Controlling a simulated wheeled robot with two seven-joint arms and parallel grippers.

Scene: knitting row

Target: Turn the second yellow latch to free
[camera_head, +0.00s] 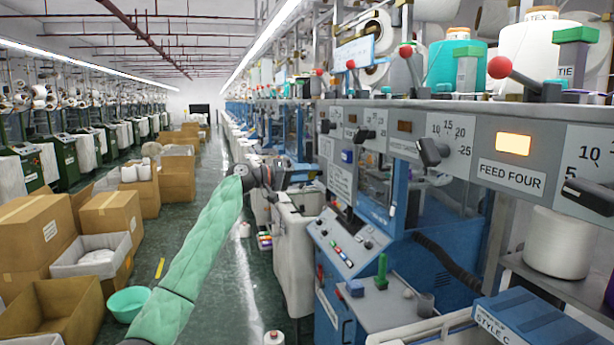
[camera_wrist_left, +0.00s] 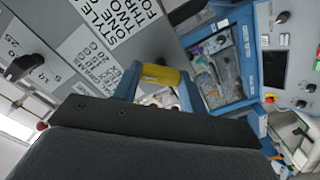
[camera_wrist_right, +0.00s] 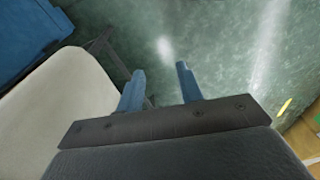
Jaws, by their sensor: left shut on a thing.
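A yellow latch (camera_wrist_left: 160,74) sits between the blue fingertips of my left gripper (camera_wrist_left: 158,84) in the left wrist view. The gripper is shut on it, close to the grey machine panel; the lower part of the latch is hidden. In the head view my left gripper (camera_head: 292,178) reaches the machine row at mid-picture, and the latch is too small to make out there. My right gripper (camera_wrist_right: 160,70) shows in the right wrist view only. Its fingers are apart and empty above the green floor.
A blue-framed window (camera_wrist_left: 222,62) and a black knob (camera_wrist_left: 22,67) are near the left gripper. A white bin (camera_wrist_right: 75,115) stands beside the right gripper. In the head view, cardboard boxes (camera_head: 110,215) line the aisle's left side; the aisle floor (camera_head: 240,275) has free room.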

